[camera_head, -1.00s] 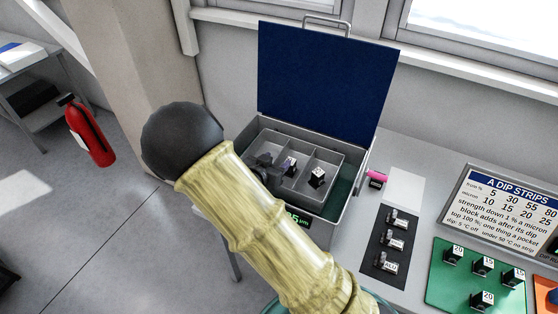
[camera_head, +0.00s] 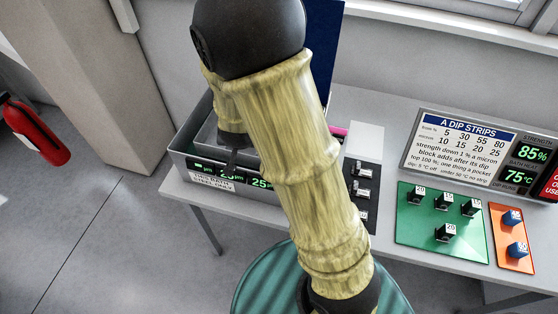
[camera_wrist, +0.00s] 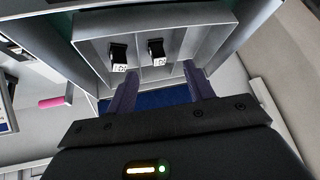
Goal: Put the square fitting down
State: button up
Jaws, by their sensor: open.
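Two small black fittings with white labels sit in separate compartments of a grey tray (camera_wrist: 222,22) in the wrist view. One fitting (camera_wrist: 118,57) is in the left compartment and the other (camera_wrist: 156,52) in the middle one. I cannot tell which is the square fitting. My gripper (camera_wrist: 162,88) is open, with nothing between its fingers. Its fingertips are near the tray, but contact is unclear. In the head view, my arm hides most of the grey case (camera_head: 180,150), its tray and the fittings.
The case's blue lid (camera_head: 325,45) stands open. To the right are a black strip (camera_head: 358,212) with several small parts, a green mat (camera_head: 415,233) with several dark blocks, an orange mat (camera_head: 512,262) with blue blocks, and a dip-strip sign (camera_head: 455,150). A red extinguisher (camera_head: 36,135) stands left.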

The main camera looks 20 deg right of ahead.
jog(key=s+d+r+n+g, duration=0.2)
jog(key=s, duration=0.5)
jog(key=s+d+r+n+g+y, duration=0.1)
jog(key=s+d+r+n+g, duration=0.1)
jog(key=s, duration=0.6)
jog(key=shift+d+r, duration=0.85)
